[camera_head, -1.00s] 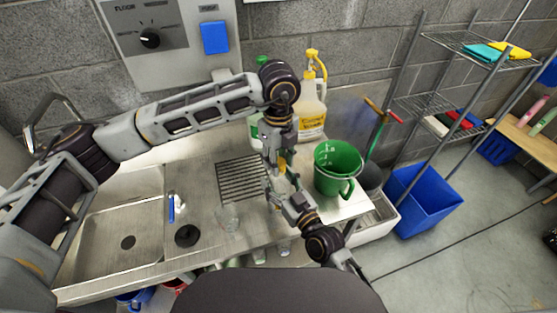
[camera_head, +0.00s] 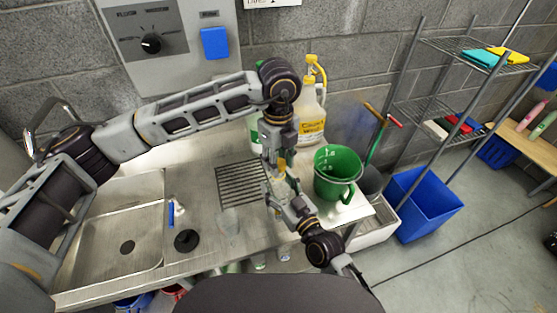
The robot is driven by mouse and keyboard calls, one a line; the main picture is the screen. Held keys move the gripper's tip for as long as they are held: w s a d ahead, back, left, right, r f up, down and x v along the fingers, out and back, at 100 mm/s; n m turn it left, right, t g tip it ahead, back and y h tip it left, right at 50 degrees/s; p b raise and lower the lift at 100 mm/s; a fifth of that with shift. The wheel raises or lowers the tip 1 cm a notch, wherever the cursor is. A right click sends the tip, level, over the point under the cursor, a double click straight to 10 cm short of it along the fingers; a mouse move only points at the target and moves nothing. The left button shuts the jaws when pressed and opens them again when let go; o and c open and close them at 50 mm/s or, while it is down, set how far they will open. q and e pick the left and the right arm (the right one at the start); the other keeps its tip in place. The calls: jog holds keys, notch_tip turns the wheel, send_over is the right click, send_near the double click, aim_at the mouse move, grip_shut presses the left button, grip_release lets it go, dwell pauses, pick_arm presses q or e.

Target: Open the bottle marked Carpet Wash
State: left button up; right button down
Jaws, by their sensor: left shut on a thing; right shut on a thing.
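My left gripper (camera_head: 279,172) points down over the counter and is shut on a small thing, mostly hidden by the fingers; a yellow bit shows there. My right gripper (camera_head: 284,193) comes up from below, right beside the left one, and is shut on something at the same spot. I cannot tell the held thing's shape, nor read any mark on it. A large pale jug (camera_head: 312,112) with a yellow pump top and a yellow label stands upright behind the grippers; its label print is small and blurred. A green-and-white bottle (camera_head: 254,133) is partly hidden behind my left arm.
A green measuring bucket (camera_head: 337,172) stands close right of the grippers. A drain grate (camera_head: 243,184), a clear cup (camera_head: 229,221) and a sink (camera_head: 120,235) lie to the left. A blue bin (camera_head: 424,198) and wire shelves (camera_head: 440,105) stand at right.

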aim_at(279, 163)
pick_arm(q)
jog(key=shift+r, duration=2)
pick_arm(e)
jog(key=shift+c, duration=1.1)
grip_release()
jog(key=shift+s, duration=0.1)
jog(key=v, duration=1.1)
jog(key=shift+s+d, duration=0.25)
jog(key=shift+s, duration=0.1)
